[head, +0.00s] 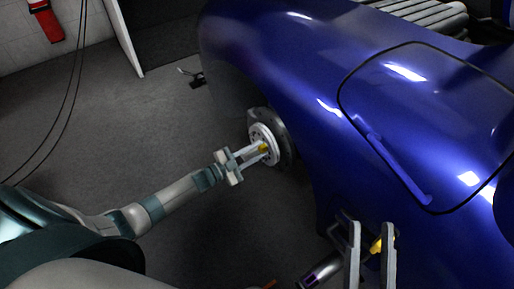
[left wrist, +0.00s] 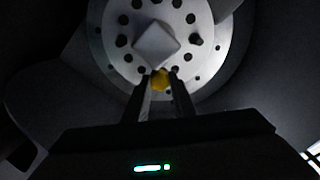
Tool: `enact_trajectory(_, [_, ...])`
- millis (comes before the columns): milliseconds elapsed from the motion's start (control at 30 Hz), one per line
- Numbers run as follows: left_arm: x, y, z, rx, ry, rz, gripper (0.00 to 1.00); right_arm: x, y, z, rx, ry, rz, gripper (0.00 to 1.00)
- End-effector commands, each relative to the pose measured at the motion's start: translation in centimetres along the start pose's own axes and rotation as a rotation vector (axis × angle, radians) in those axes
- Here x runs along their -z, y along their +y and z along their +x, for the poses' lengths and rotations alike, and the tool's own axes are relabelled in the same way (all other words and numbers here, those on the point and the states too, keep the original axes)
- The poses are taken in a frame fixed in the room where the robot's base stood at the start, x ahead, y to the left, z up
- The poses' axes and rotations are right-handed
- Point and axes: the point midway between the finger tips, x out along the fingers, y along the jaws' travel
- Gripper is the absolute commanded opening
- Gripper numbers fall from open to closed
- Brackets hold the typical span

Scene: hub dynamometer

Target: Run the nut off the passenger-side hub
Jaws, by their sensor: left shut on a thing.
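The hub (head: 265,135) is a pale metal disc at the front wheel position of the blue car; it also fills the top of the left wrist view (left wrist: 112,65), with a ring of dark holes and a pale square block at its middle. A small yellow nut (left wrist: 160,80) sits between my left fingertips just below that block; it also shows in the head view (head: 263,147). My left gripper (head: 258,151) is shut on the nut, close in front of the hub face. I cannot tell whether the nut touches the hub. My right gripper (head: 371,228) has its fingers apart, low beside the car.
The blue car body (head: 300,70) fills the right side. A dark and silver cylinder (head: 320,272) with a purple band lies near my right gripper. A yellow piece (head: 377,244) shows between the right fingers. Grey floor (head: 110,130) is open on the left.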

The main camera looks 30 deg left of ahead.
Motion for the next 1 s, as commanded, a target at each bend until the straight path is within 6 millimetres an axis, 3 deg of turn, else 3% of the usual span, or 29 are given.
enact_trajectory(600, [-0.10,0.08,-0.16,-0.001,-0.003,-0.835,0.00,1.32,-0.13,0.71,0.000,0.000,0.000,0.38])
enact_trajectory(800, [-0.11,0.12,-0.15,0.000,-0.003,-0.979,0.00,1.31,-0.13,0.71,0.000,0.000,0.000,0.38])
enact_trajectory(1000, [-0.12,0.12,-0.16,0.000,-0.003,-0.986,0.00,1.31,-0.13,0.71,0.000,0.000,0.000,0.38])
